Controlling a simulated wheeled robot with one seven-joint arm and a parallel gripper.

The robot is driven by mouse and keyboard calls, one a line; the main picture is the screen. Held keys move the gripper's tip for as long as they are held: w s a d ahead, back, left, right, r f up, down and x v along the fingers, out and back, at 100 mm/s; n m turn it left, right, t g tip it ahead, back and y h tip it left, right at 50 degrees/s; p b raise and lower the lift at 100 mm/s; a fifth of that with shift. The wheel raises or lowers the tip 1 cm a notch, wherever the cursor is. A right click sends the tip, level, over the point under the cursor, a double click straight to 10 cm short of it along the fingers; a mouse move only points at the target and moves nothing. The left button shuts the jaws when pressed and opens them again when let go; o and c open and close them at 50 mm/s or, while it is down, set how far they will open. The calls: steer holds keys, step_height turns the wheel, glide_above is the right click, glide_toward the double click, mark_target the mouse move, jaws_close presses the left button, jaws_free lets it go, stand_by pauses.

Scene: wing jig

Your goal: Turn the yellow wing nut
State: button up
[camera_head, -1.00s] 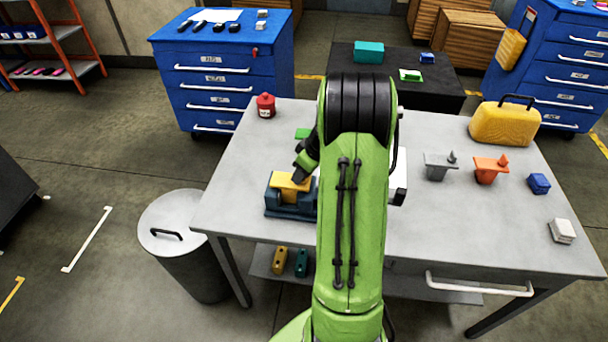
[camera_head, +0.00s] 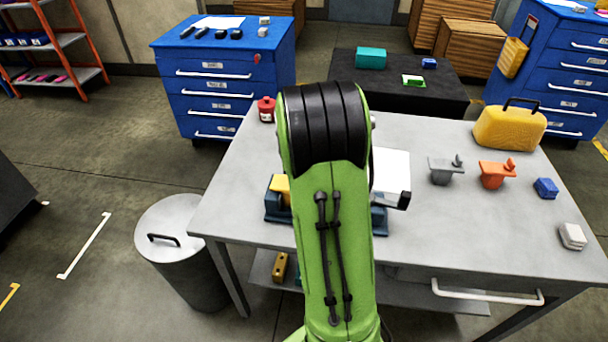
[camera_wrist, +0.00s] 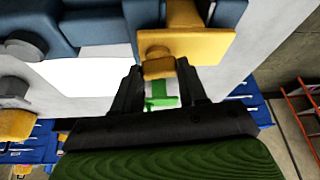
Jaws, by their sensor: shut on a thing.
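In the wrist view my gripper (camera_wrist: 160,74) has its two dark fingers on either side of a small yellow knob, which looks like the wing nut (camera_wrist: 158,62). It is shut on this knob. The knob sits at the near edge of a wider yellow plate (camera_wrist: 208,46) on the blue jig (camera_wrist: 100,30). The head view shows the blue jig (camera_head: 277,214) and part of the yellow plate (camera_head: 280,188) left of my arm. My arm hides the gripper and the wing nut there. The nut's exact angle is hard to tell.
A grey bracket (camera_head: 444,172), an orange bracket (camera_head: 494,175), a yellow case (camera_head: 508,128) and a blue block (camera_head: 546,188) stand farther right. A red can (camera_head: 266,110) is at the back left.

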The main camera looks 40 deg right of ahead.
steer(key=shift+m+g+h, duration=0.3)
steer(key=shift+m, duration=0.7)
steer(key=o, duration=1.1)
steer(key=shift+a+r, duration=0.1)
steer(key=shift+r, duration=0.05)
steer(key=p+v, duration=0.3)
steer(key=v, duration=1.2)
steer(key=shift+r, duration=0.25)
